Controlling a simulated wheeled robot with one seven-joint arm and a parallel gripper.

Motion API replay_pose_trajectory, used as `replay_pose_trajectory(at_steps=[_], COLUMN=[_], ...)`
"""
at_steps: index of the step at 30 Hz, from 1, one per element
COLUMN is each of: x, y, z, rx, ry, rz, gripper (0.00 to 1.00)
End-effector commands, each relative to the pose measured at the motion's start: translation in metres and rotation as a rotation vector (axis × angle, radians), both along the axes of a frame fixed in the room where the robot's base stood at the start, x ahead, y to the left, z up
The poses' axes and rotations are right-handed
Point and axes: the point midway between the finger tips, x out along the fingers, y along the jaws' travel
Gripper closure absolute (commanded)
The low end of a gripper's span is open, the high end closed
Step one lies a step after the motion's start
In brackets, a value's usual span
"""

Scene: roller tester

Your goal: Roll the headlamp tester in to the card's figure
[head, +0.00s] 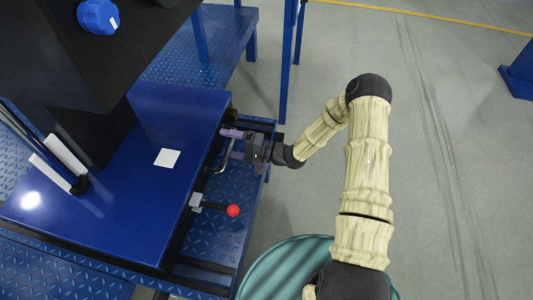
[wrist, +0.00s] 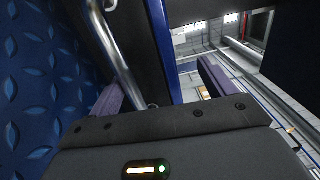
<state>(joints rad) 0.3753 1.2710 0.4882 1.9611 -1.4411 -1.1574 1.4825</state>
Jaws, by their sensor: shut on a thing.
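The tester's blue base (head: 190,105) stands on the left of the head view, with a black housing (head: 130,50) over it. A small white card (head: 167,158) lies on its top; no figure is readable on it. A metal bar handle (head: 222,160) is on the base's right side. My gripper (head: 230,145) is at this handle, its purple fingers around it. In the wrist view the handle (wrist: 122,62) runs between the fingers of my gripper (wrist: 160,88), nearer the left one. I am shut on the handle, though its exact contact is partly hidden.
A lever with a red knob (head: 233,210) sticks out from the base, nearer me than my gripper. Blue tread plate (head: 215,235) lies below it. A blue post (head: 288,65) stands beyond my gripper. A teal round thing (head: 270,270) is at the bottom. Grey floor (head: 440,130) on the right is clear.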

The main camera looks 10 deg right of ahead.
Motion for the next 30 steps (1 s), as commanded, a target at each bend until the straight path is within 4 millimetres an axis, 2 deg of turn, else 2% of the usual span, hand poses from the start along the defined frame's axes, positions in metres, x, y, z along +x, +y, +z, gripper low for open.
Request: replay_pose_trajectory(at_steps=[1, 23, 25, 27, 30], x=[0.001, -0.011, -0.013, -0.014, -0.016], y=[-0.004, -0.042, -0.046, -0.049, -0.054], z=[0.007, -0.001, -0.002, -0.003, -0.005], rx=[0.014, 0.014, 0.014, 0.014, 0.012], ry=[-0.01, -0.01, -0.01, -0.01, -0.008], rz=[-0.004, -0.004, -0.004, -0.003, -0.002], gripper=[0.36, 0.49, 0.54, 0.66, 0.66])
